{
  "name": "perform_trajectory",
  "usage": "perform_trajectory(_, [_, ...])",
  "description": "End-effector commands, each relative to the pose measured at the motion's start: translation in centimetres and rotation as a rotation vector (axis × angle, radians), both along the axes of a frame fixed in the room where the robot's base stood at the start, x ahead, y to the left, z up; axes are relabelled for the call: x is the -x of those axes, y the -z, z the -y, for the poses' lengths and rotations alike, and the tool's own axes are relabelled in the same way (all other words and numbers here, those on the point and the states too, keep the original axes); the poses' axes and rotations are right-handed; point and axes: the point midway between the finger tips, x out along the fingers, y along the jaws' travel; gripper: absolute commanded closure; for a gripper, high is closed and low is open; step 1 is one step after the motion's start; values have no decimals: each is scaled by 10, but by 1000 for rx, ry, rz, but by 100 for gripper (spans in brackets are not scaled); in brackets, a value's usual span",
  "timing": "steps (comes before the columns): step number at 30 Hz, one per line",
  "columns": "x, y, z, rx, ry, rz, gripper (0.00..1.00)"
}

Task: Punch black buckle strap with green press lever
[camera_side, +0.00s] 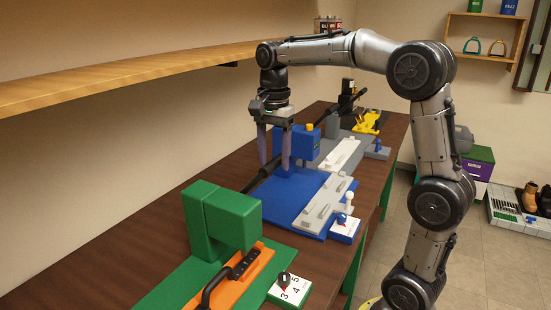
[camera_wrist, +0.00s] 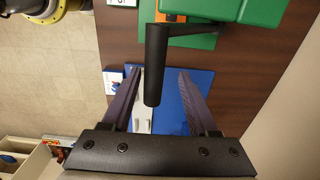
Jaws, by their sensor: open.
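The green press (camera_side: 215,220) stands at the near end of the bench, and its body shows at the top right of the wrist view (camera_wrist: 250,8). A black strap (camera_side: 244,264) lies on its orange bed, with a curved black buckle end toward the front. The green press's lever (camera_side: 258,180) is a black bar reaching toward the blue station; its thick black handle (camera_wrist: 155,65) fills the middle of the wrist view. My gripper (camera_side: 274,162) is open and points down, its fingers on either side of the handle in the wrist view (camera_wrist: 160,72). I cannot tell whether they touch it.
A white numbered dial card (camera_side: 290,289) sits beside the orange bed. The blue station (camera_side: 312,190) lies beyond, below my gripper, with a grey one further back. A wooden shelf (camera_side: 140,68) runs along the left wall above the bench. Bare bench (camera_side: 150,225) shows at left.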

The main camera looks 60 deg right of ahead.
Motion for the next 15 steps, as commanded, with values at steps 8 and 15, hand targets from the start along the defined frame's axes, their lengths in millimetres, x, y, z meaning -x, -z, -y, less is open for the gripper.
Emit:
perform_trajectory(8, [0,-21,0,1,0,0,40])
perform_trajectory(15, [0,-37,0,0,0,-1,40])
